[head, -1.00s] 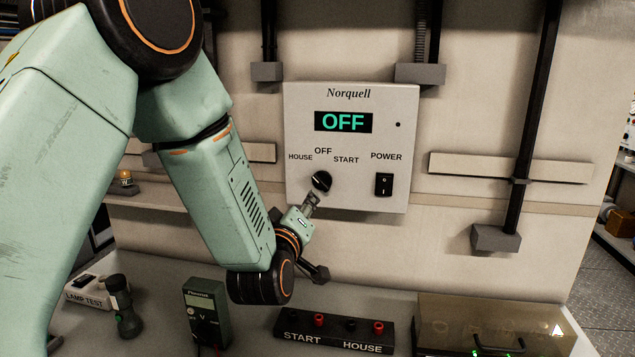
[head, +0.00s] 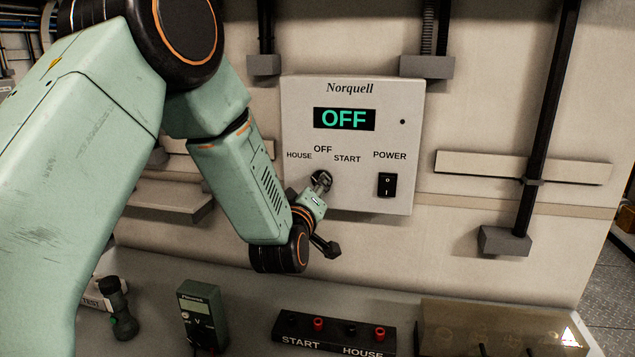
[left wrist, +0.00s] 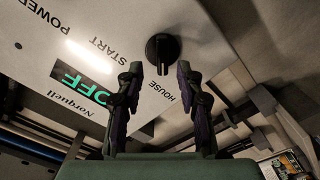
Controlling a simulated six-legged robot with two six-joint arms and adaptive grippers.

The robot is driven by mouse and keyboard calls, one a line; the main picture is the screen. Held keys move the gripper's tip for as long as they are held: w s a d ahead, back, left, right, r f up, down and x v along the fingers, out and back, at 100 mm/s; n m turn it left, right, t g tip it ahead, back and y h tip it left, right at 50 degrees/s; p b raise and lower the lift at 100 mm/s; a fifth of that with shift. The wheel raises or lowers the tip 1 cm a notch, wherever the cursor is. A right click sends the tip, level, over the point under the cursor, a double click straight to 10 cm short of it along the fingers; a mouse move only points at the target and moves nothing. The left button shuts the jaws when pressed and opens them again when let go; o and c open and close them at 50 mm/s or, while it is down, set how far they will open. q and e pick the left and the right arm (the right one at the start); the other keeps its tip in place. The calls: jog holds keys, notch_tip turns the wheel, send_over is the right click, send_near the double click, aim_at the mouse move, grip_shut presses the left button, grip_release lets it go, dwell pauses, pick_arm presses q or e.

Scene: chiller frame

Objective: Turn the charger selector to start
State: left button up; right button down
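The black charger selector knob (head: 317,178) is on the light panel (head: 300,110) marked Norquell, below the labels HOUSE, OFF and START. The display reads OFF. In the left wrist view the knob (left wrist: 162,48) has its bar pointing down the picture, between the START and HOUSE labels. My left gripper (head: 321,183) is at the knob and partly covers it in the head view. In the left wrist view my left gripper (left wrist: 160,70) is open, with a fingertip on either side of the bar and gaps showing. My right gripper is not in view.
A black POWER rocker switch (head: 387,185) is right of the knob. Below stand a multimeter (head: 202,318), a terminal block (head: 335,335) marked START and HOUSE, and a transparent-lidded box (head: 500,325). A dark hand-held item (head: 120,310) stands at left.

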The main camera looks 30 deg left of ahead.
pick_arm(q)
jog(key=x, duration=0.2)
jog(key=shift+w+a+f, duration=0.15)
jog(key=shift+w+f, duration=0.05)
jog(key=shift+w, duration=0.2)
jog(key=shift+s+r, duration=0.1)
jog(key=shift+r, duration=0.05)
jog(key=shift+s, duration=0.1)
jog(key=shift+c, duration=0.8)
jog(key=shift+a, duration=0.15)
jog(key=c, duration=0.3)
grip_shut()
